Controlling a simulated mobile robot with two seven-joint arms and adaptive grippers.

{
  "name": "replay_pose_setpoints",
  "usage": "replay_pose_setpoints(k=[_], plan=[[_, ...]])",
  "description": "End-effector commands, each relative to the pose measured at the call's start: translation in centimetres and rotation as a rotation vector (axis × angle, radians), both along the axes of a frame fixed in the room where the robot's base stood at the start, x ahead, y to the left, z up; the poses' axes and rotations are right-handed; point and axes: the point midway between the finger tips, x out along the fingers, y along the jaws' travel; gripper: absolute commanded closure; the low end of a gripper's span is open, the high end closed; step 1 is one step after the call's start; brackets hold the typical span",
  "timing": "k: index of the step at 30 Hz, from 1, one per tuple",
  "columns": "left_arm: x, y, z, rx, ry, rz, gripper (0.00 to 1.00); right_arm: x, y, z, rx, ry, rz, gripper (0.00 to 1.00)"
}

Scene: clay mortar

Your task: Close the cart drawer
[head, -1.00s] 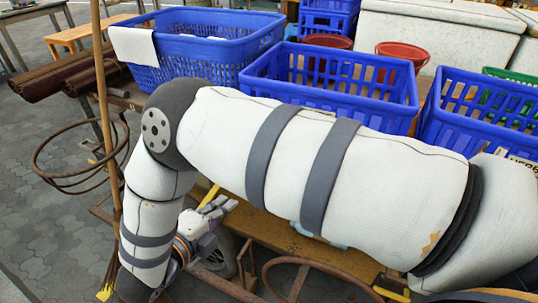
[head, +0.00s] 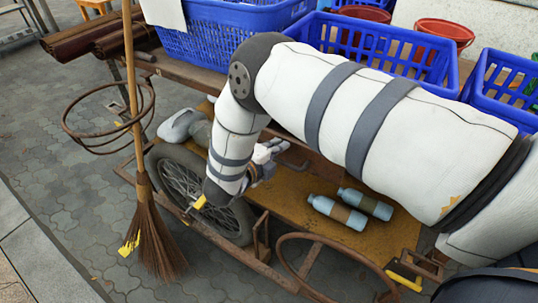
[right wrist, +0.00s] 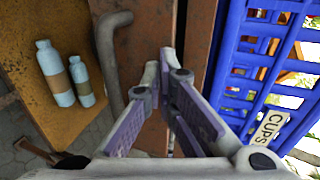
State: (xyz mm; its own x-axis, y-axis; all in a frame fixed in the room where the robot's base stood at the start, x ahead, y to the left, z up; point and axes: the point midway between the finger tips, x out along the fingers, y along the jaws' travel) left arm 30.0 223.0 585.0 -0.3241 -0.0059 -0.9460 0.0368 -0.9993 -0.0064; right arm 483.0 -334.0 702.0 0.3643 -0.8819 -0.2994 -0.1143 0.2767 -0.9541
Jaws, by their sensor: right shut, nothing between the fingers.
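The cart has a brown panel (right wrist: 147,45) with a grey curved handle (right wrist: 112,60), seen in the right wrist view; I take this panel to be the drawer front. In the head view the panel (head: 325,172) shows partly below my right arm, which hides much of it. How far the drawer stands out cannot be told. My right gripper (head: 268,152) is shut and empty close to the panel. In the right wrist view its fingertips (right wrist: 161,72) come together over the panel, right of the handle and apart from it. My left gripper is not in view.
Two light-blue bottles (head: 338,212) lie on the cart's yellow lower board (head: 290,205). Blue crates (head: 215,30) stand on top. A wheel (head: 190,185), rusty hoops (head: 325,250) and a broom (head: 150,225) are near my arm.

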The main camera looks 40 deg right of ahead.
Motion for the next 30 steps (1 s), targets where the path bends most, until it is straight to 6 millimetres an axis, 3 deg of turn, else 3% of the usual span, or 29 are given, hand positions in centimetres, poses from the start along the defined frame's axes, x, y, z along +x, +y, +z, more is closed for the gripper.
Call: replay_pose_setpoints(k=[13, 22, 30], plan=[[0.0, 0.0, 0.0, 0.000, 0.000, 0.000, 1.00, 0.2, -0.5, -0.1, 0.001, 0.000, 0.000, 1.00], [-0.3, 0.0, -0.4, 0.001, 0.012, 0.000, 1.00, 1.9, -4.6, -0.1, 0.000, 0.000, -0.002, 1.00], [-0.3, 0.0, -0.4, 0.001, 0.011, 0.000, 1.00, 2.1, -5.0, 0.0, 0.000, 0.000, 0.000, 1.00]])
